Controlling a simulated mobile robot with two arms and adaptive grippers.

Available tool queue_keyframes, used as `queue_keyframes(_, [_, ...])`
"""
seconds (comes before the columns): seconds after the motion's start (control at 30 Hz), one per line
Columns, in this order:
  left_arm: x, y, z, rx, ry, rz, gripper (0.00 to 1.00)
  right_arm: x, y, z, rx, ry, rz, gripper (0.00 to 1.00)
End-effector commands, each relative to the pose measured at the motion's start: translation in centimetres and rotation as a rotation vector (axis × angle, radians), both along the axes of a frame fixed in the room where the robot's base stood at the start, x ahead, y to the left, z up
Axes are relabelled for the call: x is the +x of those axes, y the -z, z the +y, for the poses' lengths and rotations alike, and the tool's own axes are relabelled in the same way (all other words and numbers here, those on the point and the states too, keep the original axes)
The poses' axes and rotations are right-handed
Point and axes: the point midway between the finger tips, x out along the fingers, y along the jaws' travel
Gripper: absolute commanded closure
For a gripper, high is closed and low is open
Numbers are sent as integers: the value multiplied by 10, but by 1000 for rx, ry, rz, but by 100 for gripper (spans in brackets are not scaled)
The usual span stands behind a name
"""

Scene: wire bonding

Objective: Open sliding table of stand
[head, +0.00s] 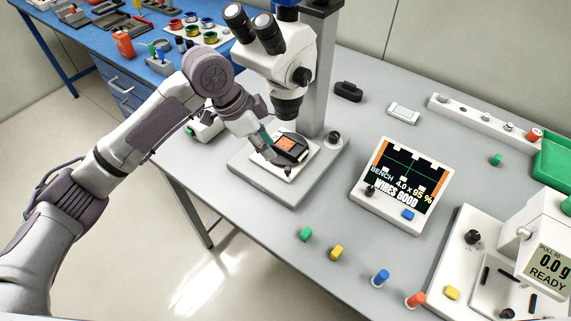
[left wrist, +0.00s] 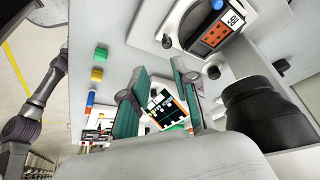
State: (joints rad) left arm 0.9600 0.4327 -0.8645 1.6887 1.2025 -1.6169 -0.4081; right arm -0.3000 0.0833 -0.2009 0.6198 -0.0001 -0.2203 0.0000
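The microscope stand has a grey base (head: 245,172) on the bench. On it is the white sliding table (head: 302,165), carrying a dark round holder with an orange chip (head: 287,144). A small dark knob (head: 288,171) is at the table's front edge. In the left wrist view the white plate (left wrist: 147,22), chip (left wrist: 214,37) and a dark knob (left wrist: 167,41) show at the top. My left gripper (head: 272,157) is over the left front part of the sliding table, near the knob; contact cannot be told. In the wrist view its fingers (left wrist: 159,68) are apart, with nothing between them.
The microscope head (head: 275,55) and its column (head: 318,85) stand close behind my left gripper. A display (head: 402,190) is to the right. Green (head: 305,234), yellow, blue and red pegs line the front. A pull tester (head: 545,260) stands at the right.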

Motion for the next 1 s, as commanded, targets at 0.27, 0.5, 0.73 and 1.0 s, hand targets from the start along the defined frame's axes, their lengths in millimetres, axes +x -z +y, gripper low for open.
queue_keyframes(0.27, [14,-23,8,22,28,1,71,0,0,0,0,0,0,60])
queue_keyframes(0.5, [15,9,-5,20,28,5,71,0,-4,0,0,1,0,60])
queue_keyframes(0.73, [18,55,-24,22,28,3,71,0,-9,3,4,3,0,60])
queue_keyframes(1.0, [21,93,-40,20,27,0,71,0,-12,5,7,3,-1,60])
